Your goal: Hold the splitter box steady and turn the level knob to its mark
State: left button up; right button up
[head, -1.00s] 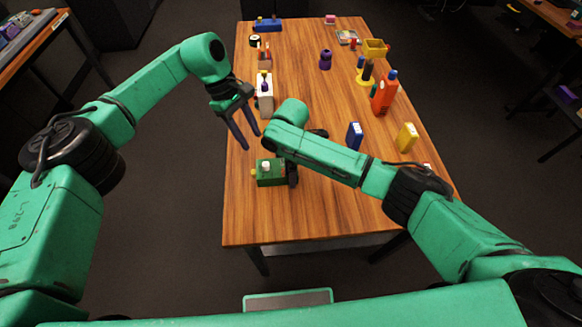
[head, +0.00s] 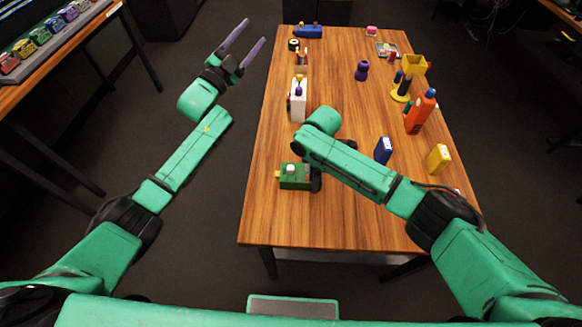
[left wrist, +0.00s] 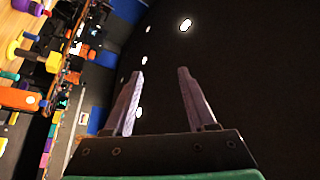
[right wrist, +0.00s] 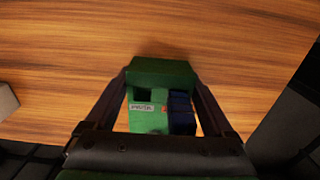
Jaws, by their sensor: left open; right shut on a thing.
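The splitter box, a green block (head: 295,183), sits on the table at its near left part. A small white piece (head: 290,168) stands on its top, and a yellow piece sticks out at its left side; I cannot tell which is the level knob. My right gripper (head: 316,179) is shut on the box, which shows between its fingers in the right wrist view (right wrist: 162,75), with a pale label, a small orange spot and dark blue parts. The knob's mark cannot be made out. My left gripper (head: 255,31) is open and empty, off the table's left side; the left wrist view shows nothing between its fingers.
A blue box (head: 383,150), a yellow box (head: 438,158) and an orange bottle (head: 420,112) stand to the right. The table in front of the green box is clear.

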pick_arm(q)
jog(key=a+f+n+y, duration=0.4)
jog(key=f+n, duration=0.4)
jog(key=n, duration=0.2)
jog(key=n+g+h, duration=0.6)
jog(key=n, duration=2.7)
send_near(288, 170)
jog(key=shift+s+a, duration=0.3)
jog(key=shift+a, duration=0.15)
jog(key=shift+d+n, duration=0.3)
jog(key=x, duration=1.1)
jog(key=shift+w+d+f, duration=0.15)
jog(key=shift+w, duration=0.25)
grip_shut()
